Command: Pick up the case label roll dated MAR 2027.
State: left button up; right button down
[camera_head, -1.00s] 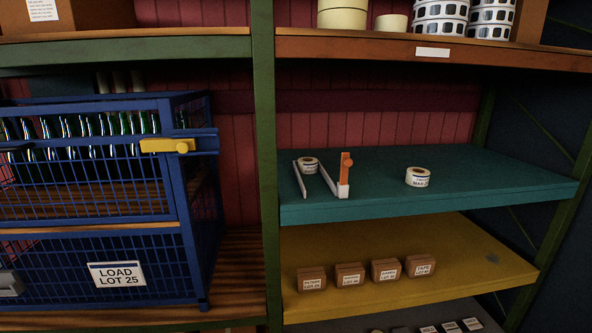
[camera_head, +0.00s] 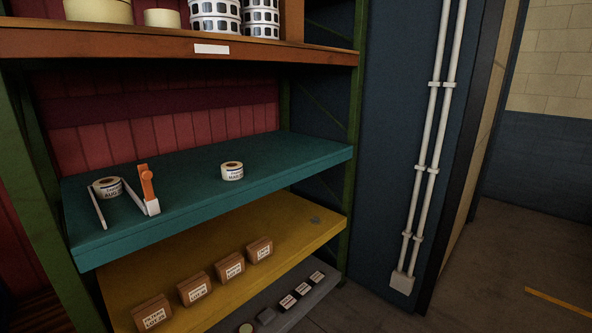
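Two white label rolls lie on the teal shelf (camera_head: 200,209). The right roll (camera_head: 232,171) stands alone near the middle of the shelf; its small print seems to start with MAR, and the year is too small to read. The left roll (camera_head: 107,187) has print that looks like AUG. Neither of my grippers is in view.
A yellow shelf (camera_head: 290,215) below holds several brown labelled boxes (camera_head: 197,288). A grey lower shelf (camera_head: 325,290) holds small dark items. An orange-brown shelf (camera_head: 130,43) with rolls is above. A green post (camera_head: 357,100) bounds the right side; floor (camera_head: 480,290) is open beyond.

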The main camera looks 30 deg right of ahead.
aim_at(231, 171)
jog(key=z, duration=0.45)
jog(key=i+l+u, duration=0.1)
jog(key=i+l, duration=0.15)
jog(key=i+l+u, duration=0.1)
jog(key=l, duration=0.3)
jog(key=i+l+u, duration=0.1)
jog(key=i+l, duration=0.2)
jog(key=i+l+u, duration=0.1)
jog(key=l, duration=0.35)
jog(key=i+l+u, duration=0.1)
jog(key=i+l, duration=0.2)
jog(key=i+l+u, duration=0.1)
jog(key=l, duration=0.35)
jog(key=i, duration=0.05)
